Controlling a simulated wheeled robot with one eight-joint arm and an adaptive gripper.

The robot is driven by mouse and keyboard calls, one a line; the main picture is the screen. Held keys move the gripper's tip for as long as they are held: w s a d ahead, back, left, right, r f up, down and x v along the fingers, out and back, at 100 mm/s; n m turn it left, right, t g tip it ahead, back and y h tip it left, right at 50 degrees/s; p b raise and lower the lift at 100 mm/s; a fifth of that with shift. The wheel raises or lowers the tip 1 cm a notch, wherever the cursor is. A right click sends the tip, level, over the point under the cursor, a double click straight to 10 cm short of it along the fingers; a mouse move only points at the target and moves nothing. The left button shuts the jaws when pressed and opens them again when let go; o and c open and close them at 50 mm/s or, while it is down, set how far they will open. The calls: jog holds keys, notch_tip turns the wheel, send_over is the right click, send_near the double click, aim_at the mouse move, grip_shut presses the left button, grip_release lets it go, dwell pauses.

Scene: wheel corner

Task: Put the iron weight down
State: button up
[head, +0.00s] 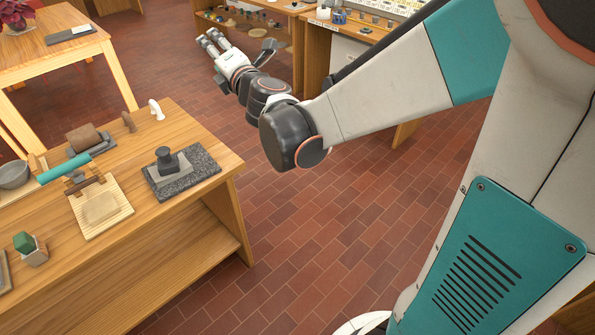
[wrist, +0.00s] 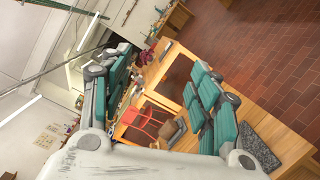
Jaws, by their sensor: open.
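The iron weight (head: 166,160) is a dark, squat block with a knob on top. In the head view it stands upright on a pale sheet on a speckled grey stone slab (head: 205,166), near the right end of the wooden workbench. My gripper (head: 238,45) is open and empty, beyond the bench's far right corner and well apart from the weight. In the wrist view its teal-padded fingers (wrist: 165,70) are spread wide with nothing between them. The slab (wrist: 262,148) shows there beside a finger. I cannot make out the weight in that view.
The workbench (head: 150,235) also holds a wooden board (head: 101,208), a teal roller (head: 63,168), a brown block (head: 83,138), a grey bowl (head: 14,174) and a green-topped block (head: 26,243). Another table (head: 50,60) stands behind. The tiled floor (head: 300,225) right of the bench is clear.

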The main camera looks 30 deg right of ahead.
jog(key=s+d+m+g+h, duration=0.2)
jog(key=s+d+m+h, duration=0.2)
jog(key=s+d+m, duration=0.5)
jog(key=s+a+f+m+g+y, duration=0.1)
jog(key=s+a+f+m+g, duration=0.1)
jog(key=s, duration=0.5)
jog(key=s+a+f+m+g+y, duration=0.1)
jog(key=s+a+f+m+g, duration=0.1)
jog(key=s+f+m+g, duration=0.2)
jog(key=s+a+f+m+g, duration=0.2)
jog(key=s+f+m, duration=0.5)
jog(key=s, duration=0.5)
jog(key=shift+a+m+g+y, duration=0.15)
jog(key=shift+m+g+y, duration=0.25)
jog(key=shift+m+g, duration=0.15)
